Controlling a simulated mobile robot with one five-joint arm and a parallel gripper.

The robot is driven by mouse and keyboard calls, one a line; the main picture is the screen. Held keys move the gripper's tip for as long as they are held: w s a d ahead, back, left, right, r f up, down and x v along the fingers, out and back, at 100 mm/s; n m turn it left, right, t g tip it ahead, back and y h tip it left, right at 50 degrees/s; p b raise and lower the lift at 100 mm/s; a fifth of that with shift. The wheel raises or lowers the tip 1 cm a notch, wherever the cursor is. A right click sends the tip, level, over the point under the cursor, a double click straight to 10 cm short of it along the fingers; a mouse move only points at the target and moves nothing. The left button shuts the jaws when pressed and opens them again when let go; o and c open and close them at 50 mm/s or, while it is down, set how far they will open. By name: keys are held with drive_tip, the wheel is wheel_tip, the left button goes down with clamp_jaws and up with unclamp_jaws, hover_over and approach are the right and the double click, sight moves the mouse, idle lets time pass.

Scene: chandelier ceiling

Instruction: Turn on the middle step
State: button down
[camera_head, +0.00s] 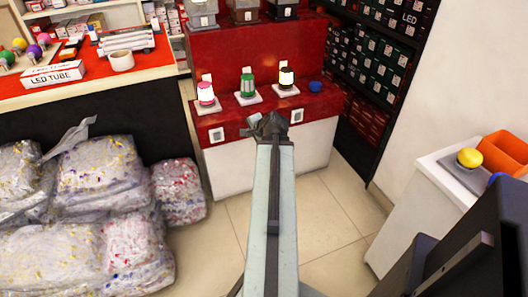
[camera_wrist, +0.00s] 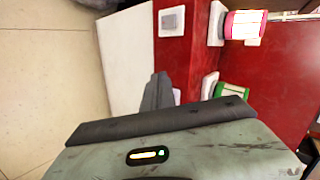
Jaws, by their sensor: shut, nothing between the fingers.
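A red stepped display stands ahead, with a pink lantern (camera_head: 206,95), a green lantern (camera_head: 247,86) and a black lantern (camera_head: 286,79) on its red step (camera_head: 325,100). The pink and black lanterns look lit. White switches sit on the step's front: a left switch (camera_head: 217,135) and a right switch (camera_head: 296,116). My gripper (camera_head: 268,124) is shut and empty before the front, between these two. In the wrist view its fingers (camera_wrist: 158,88) partly cover a middle switch (camera_wrist: 177,97); I cannot tell whether they touch it. The pink lantern also shows there (camera_wrist: 245,25).
A blue ball-like object (camera_head: 315,87) sits at the step's right. Filled plastic bags (camera_head: 90,210) lie at the left below a red-topped counter (camera_head: 40,98). A white stand (camera_head: 415,205) with a yellow dome (camera_head: 470,157) is at the right. Tiled floor (camera_head: 335,225) is open between.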

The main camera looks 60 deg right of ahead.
drive_tip(key=s+d+f+m+h+b, duration=0.2)
drive_tip(key=s+d+m, duration=0.1)
drive_tip(key=s+d, duration=0.3)
drive_tip(key=shift+s+d+f, duration=0.3)
drive_tip(key=shift+s+d, duration=0.1)
drive_tip(key=shift+s, duration=0.2)
drive_tip(key=shift+w, duration=0.1)
drive_tip(key=d+r+b+x, duration=0.1)
drive_tip(key=b+x, duration=0.5)
drive_tip(key=x, duration=0.7)
drive_tip(key=shift+w+r, duration=0.2)
drive_tip(key=shift+w, duration=0.35)
